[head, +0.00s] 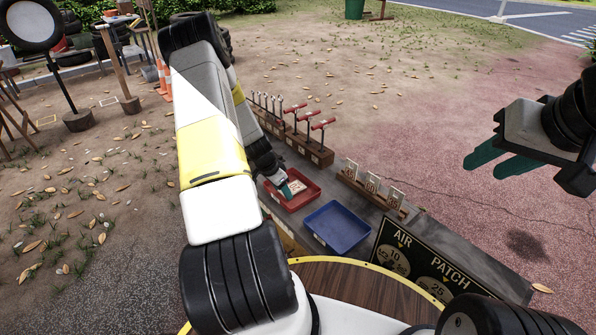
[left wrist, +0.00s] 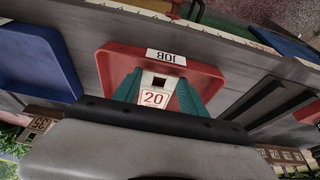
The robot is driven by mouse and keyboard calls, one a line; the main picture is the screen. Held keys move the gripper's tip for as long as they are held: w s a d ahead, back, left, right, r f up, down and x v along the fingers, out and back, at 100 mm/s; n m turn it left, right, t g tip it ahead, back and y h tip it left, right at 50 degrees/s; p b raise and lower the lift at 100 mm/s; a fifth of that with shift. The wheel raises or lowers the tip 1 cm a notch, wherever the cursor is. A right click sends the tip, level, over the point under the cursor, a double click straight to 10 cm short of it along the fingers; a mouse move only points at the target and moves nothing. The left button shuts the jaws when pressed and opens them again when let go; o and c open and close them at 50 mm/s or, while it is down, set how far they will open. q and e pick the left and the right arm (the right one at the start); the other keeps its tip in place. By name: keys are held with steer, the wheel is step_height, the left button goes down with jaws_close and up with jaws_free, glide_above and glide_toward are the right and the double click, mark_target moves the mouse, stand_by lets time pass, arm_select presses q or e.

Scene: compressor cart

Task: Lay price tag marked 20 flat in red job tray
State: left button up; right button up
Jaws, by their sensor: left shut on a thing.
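The price tag marked 20 (left wrist: 154,98) is a pale card with a dark square hole above red numerals. My left gripper (left wrist: 157,92) is shut on it, with a teal finger at each side. The red job tray (left wrist: 205,72), with a white JOB label, lies behind the tag in the left wrist view. In the head view the tag (head: 297,187) shows over the inside of the red tray (head: 312,199). I cannot tell whether it touches the tray floor. My right gripper (head: 482,168) is open and empty, high at the right, away from the trays.
A blue tray (head: 337,226) stands right beside the red one. A wooden rack (head: 375,193) with several tags is to the right. Red-handled tools (head: 308,116) stand in a block behind. A black AIR PATCH sign (head: 425,268) is at the front edge.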

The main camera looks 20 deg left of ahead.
arm_select(q)
steer(key=o, duration=1.4)
steer(key=v, duration=0.8)
